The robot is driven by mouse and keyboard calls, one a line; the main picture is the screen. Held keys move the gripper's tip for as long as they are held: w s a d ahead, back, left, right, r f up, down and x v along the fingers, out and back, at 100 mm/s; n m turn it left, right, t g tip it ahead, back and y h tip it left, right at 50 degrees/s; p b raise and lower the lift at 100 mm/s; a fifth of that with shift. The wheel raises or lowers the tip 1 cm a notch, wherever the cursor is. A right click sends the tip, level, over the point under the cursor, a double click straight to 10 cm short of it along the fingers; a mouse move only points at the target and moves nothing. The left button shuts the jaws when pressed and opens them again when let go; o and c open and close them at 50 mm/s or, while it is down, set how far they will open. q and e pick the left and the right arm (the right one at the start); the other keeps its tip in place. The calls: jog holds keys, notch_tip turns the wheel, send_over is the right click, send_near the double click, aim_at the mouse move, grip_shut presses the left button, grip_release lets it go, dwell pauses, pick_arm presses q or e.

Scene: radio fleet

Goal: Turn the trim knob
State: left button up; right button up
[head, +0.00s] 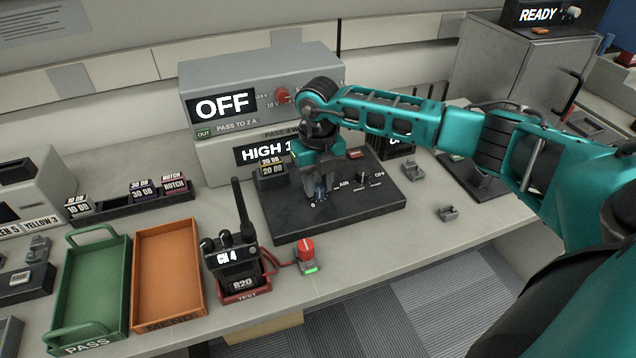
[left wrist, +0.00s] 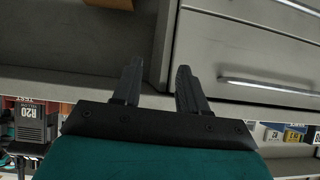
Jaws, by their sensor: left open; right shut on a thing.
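A dark control panel (head: 290,222) lies on the bench in the middle of the head view. My right gripper (head: 319,185) points down over its left part, shut on a small dark blue knob (head: 320,193), which I take to be the trim knob. The fingers hide much of the knob, so its pointer cannot be read. Small switches and white lettering, including "OFF", show on the panel to its right. My left gripper (left wrist: 155,85) is open and empty in the left wrist view, in front of grey drawers (left wrist: 260,60). It does not show in the head view.
Orange (head: 168,318) and green (head: 95,332) trays lie to the left. Grey instruments reading OFF (head: 262,80) and HIGH (head: 222,160) stand behind.

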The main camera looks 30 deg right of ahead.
aim_at(318, 187)
jog(key=n+b, duration=0.1)
jog(key=n, duration=0.2)
jog(key=shift+n, duration=0.3)
jog(key=shift+n+b, duration=0.45)
jog(key=shift+n, duration=1.25)
jog(key=shift+r, duration=0.1)
jog(key=shift+w, duration=0.1)
jog(key=o, duration=1.1)
jog(key=shift+c, duration=0.2)
notch_tip(318, 187, up, 13)
